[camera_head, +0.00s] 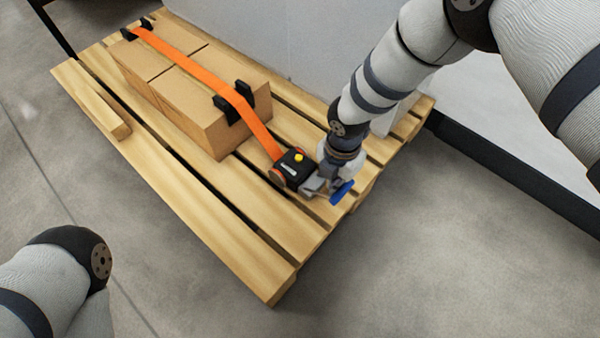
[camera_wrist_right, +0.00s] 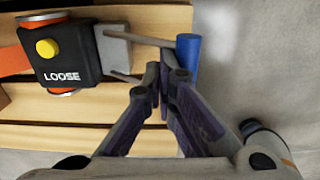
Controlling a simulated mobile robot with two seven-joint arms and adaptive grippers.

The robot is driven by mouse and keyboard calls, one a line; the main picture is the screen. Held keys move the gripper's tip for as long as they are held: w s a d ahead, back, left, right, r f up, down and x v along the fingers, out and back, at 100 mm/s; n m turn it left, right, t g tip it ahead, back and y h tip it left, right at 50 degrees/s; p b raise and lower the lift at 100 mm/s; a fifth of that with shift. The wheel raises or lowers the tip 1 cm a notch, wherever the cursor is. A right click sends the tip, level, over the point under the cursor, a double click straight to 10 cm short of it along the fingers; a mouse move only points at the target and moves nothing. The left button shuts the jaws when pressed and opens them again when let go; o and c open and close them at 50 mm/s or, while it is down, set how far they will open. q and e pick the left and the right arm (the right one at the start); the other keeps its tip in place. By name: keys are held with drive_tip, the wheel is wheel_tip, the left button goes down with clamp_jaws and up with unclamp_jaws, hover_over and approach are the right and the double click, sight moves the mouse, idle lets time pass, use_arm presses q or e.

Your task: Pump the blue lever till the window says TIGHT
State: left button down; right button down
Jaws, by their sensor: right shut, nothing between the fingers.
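The black ratchet box (camera_head: 292,169) sits at the pallet's near right end, on an orange strap (camera_head: 196,75). In the right wrist view its window (camera_wrist_right: 62,77) reads LOOSE, below a yellow button (camera_wrist_right: 47,48). The blue lever (camera_head: 342,193) shows as an upright blue bar (camera_wrist_right: 187,57) at the end of grey rods, right of the box. My right gripper (camera_wrist_right: 165,75) is shut and empty, its fingertips close beside the lower end of the blue bar. I cannot tell whether they touch it. My left gripper is out of view.
The strap runs over cardboard boxes (camera_head: 209,109) with black corner guards (camera_head: 232,103) on a wooden pallet (camera_head: 215,211). A pale wall or panel stands behind. Grey floor is clear in front and right.

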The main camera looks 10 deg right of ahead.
wheel_tip(320, 180, up, 7)
drive_tip(key=p, duration=0.3)
drive_tip(key=shift+p, duration=0.3)
